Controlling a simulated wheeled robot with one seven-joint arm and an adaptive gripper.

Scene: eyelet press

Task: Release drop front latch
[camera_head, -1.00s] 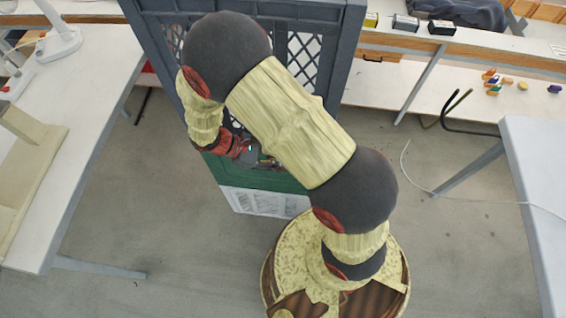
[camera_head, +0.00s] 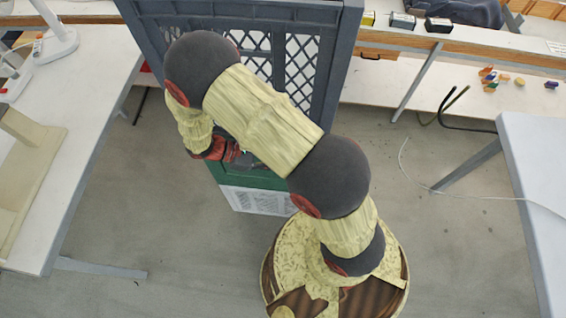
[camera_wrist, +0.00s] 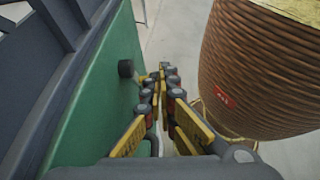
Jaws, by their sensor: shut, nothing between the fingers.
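A tall dark grey crate-like unit (camera_head: 345,50) with lattice openings stands at the top centre of the head view. Its lower front is a green panel (camera_head: 270,179), which fills the left of the wrist view (camera_wrist: 95,115). A small black round knob (camera_wrist: 125,68) sticks out of the green panel; I cannot tell whether it is the latch. My gripper (camera_wrist: 168,70) is shut and empty. Its fingertips are just right of the knob, and I cannot tell whether they touch it. In the head view my arm hides most of the gripper and the knob.
A white table (camera_head: 95,110) stands on the left and a pale table (camera_head: 535,165) on the right. A bench (camera_head: 440,85) with small boxes and coloured pieces runs behind. A thin cable (camera_head: 425,187) lies at right.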

